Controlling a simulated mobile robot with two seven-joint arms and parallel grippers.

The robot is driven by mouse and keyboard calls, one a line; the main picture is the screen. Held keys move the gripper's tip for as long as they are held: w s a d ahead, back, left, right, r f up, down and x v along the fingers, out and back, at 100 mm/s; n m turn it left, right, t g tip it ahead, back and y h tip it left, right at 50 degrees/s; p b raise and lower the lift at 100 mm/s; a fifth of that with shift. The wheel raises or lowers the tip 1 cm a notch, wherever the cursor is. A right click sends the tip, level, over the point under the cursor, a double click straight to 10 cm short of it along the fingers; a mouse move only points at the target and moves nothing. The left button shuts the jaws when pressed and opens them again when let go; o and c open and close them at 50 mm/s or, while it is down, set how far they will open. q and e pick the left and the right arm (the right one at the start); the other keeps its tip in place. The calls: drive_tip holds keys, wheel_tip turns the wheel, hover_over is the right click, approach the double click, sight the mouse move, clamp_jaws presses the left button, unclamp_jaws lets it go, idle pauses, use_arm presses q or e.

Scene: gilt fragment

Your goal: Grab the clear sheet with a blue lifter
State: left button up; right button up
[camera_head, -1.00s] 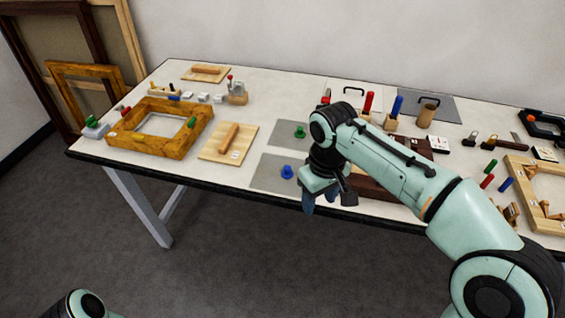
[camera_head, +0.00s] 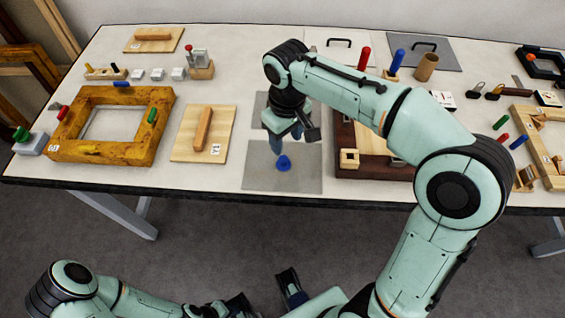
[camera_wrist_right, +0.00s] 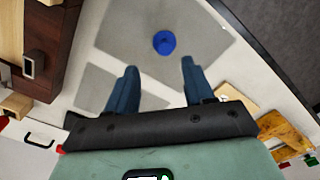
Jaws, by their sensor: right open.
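The clear sheet (camera_head: 255,177) looks grey and lies flat near the table's front edge. Its blue lifter (camera_head: 284,164) is a small round knob standing on it. My right gripper (camera_head: 287,140) is above and just behind the lifter, open and empty. In the right wrist view, the two fingers (camera_wrist_right: 160,78) are apart, with the blue lifter (camera_wrist_right: 164,42) beyond their tips, between their lines, and the sheet (camera_wrist_right: 205,42) around it. I see no contact with the lifter. My left gripper (camera_head: 265,293) is low at the bottom, in front of the table; its jaw state is unclear.
A second grey sheet (camera_head: 261,105) lies behind, partly hidden by my right arm. A wooden board with a handle (camera_head: 187,150) and a yellow frame (camera_head: 75,155) are to the left. A dark brown wooden box (camera_head: 345,137) stands close on the right.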

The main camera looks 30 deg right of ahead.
sight(284, 158)
wheel_tip(284, 158, down, 3)
drive_tip(key=shift+w+r, duration=0.1)
drive_tip(key=shift+r, duration=0.05)
drive_tip(key=f, duration=0.1)
drive_tip(key=f+b, duration=0.1)
drive_tip(key=f, duration=0.3)
drive_tip(key=shift+a, duration=0.35)
clamp_jaws()
